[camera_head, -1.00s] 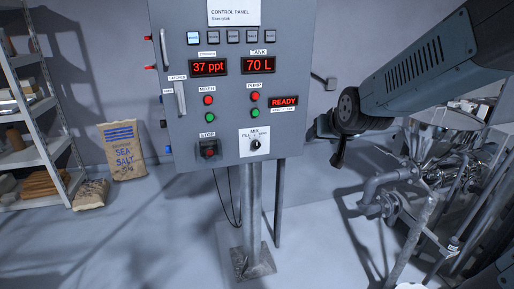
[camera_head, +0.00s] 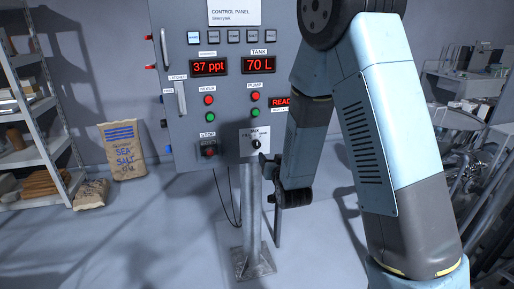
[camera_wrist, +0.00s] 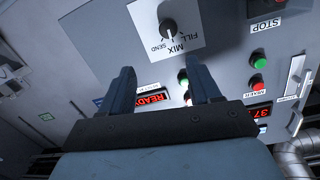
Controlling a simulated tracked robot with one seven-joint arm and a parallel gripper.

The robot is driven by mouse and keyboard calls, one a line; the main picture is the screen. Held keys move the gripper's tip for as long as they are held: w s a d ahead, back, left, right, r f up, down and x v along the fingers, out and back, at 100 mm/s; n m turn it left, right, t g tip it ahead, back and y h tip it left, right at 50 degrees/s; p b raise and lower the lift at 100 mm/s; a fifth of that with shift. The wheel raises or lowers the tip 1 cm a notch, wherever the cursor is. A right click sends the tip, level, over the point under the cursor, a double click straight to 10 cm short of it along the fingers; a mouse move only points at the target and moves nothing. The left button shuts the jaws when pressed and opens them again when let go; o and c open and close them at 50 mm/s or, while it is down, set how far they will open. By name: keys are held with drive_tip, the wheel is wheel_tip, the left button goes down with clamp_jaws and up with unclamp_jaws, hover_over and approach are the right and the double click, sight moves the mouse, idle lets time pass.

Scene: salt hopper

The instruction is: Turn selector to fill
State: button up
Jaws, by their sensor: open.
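The selector (camera_head: 256,143) is a small black knob on a white plate low on the control panel. In the wrist view the knob (camera_wrist: 168,27) is upside down at the top, with FILL, MIX and SEND printed around it. Its white mark appears to point toward MIX. My gripper (camera_head: 266,163) is just below and right of the knob in the head view, partly hidden by my arm. In the wrist view my gripper (camera_wrist: 162,80) is open and empty, its two fingers apart, with the knob beyond the fingertips and not between them.
The grey control panel (camera_head: 184,105) stands on a metal post (camera_head: 251,215). Red and green buttons and a STOP button (camera_head: 209,150) are close to the selector. A salt sack (camera_head: 123,152) and shelves stand at left. Pipes are at the far right.

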sight(257, 145)
drive_tip(key=shift+t+y, duration=0.3)
drive_tip(key=shift+t, duration=0.1)
drive_tip(key=x, duration=0.4)
drive_tip(key=a+f+x, duration=0.1)
drive_tip(key=x, duration=0.4)
drive_tip(key=f+x, duration=0.1)
drive_tip(key=x, duration=0.3)
drive_tip(key=shift+w+a, duration=0.1)
drive_tip(key=shift+a, duration=0.25)
drive_tip(key=c, duration=1)
